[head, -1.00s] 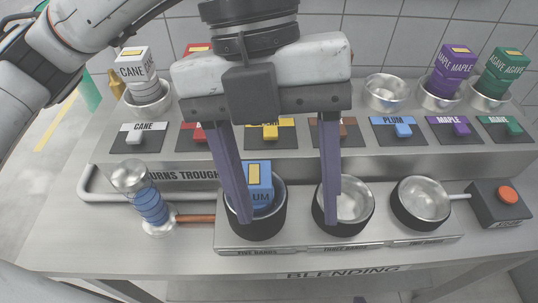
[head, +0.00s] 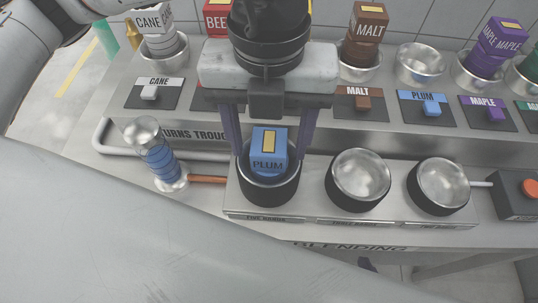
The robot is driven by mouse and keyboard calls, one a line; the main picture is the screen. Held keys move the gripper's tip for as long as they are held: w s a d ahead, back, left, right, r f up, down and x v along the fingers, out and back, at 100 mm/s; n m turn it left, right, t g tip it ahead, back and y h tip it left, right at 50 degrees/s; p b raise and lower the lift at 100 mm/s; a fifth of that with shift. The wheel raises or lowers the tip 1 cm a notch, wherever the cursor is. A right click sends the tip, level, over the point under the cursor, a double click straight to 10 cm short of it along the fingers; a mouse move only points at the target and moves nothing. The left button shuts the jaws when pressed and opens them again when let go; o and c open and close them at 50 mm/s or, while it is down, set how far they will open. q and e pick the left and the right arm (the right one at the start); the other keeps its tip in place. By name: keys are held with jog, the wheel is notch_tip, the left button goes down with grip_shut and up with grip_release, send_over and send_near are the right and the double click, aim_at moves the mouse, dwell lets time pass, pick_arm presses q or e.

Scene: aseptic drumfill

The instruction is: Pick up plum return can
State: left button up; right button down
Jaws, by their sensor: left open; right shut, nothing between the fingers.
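The plum can (head: 269,147), blue with a yellow label patch on top, sits in the leftmost dark-walled pot (head: 269,192) of the front row, its upper part above the rim. My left gripper (head: 269,150) is open and empty over this pot, pointing down. Its purple fingers stand on either side of the can, with a gap visible on each side; the tips reach about rim height. Of my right gripper (head: 367,264), only a small dark purple piece shows beyond the table's front edge; it is shut and empty.
Two empty pots (head: 360,178) (head: 443,184) stand to the right, then a box with an orange button (head: 530,188). A glass-like cylinder with blue bands (head: 158,158) is at left. Behind are labelled pads and bowls, including an empty bowl (head: 419,63) behind the PLUM pad (head: 427,104).

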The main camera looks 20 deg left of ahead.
pick_arm(q)
jog(key=shift+f, duration=0.45)
jog(key=shift+c, duration=0.2)
grip_shut()
jog(key=shift+r, duration=0.1)
